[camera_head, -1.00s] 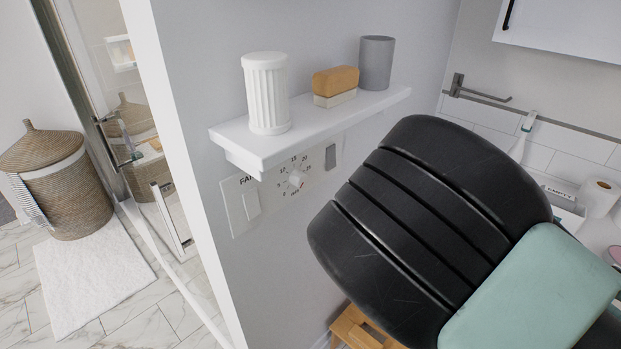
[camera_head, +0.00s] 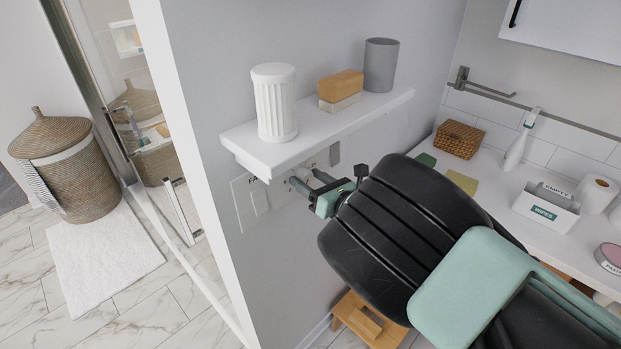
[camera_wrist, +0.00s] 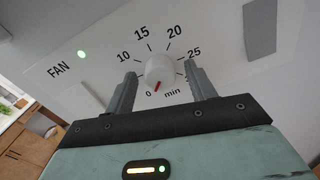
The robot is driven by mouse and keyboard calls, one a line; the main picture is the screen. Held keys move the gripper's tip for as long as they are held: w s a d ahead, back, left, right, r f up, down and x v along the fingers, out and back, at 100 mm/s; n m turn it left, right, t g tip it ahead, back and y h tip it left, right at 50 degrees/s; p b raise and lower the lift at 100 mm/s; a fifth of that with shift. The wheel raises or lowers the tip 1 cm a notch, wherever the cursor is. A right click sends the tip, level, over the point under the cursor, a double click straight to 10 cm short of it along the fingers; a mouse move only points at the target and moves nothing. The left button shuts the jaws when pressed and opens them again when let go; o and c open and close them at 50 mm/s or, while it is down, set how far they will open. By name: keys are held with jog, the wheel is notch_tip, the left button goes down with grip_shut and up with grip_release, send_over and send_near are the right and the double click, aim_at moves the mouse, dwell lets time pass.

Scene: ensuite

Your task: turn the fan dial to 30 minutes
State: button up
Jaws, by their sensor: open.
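The fan dial (camera_wrist: 160,70) is a round white knob on a white wall plate marked FAN (camera_wrist: 100,68). Its red pointer points down and slightly left, near the 0 mark. The marks 10, 15, 20, 25 and "min" are readable; the 5 and 30 marks are not, with the fingers over those areas. My gripper (camera_wrist: 160,74) is open, with one finger on each side of the knob in the picture and a gap at both sides. In the head view my gripper (camera_head: 308,185) is at the plate (camera_head: 246,205) and mostly hides the dial.
A white shelf (camera_head: 259,151) juts out just above the dial, holding a white fluted cup (camera_head: 275,105), a wooden-topped brush (camera_head: 340,88) and a grey tumbler (camera_head: 381,65). A wooden stool (camera_head: 365,318) stands below.

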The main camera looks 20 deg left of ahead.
jog(key=c, duration=1)
jog(key=shift+o, duration=0.2)
jog(key=shift+m+b, duration=0.3)
jog(key=shift+b, duration=0.1)
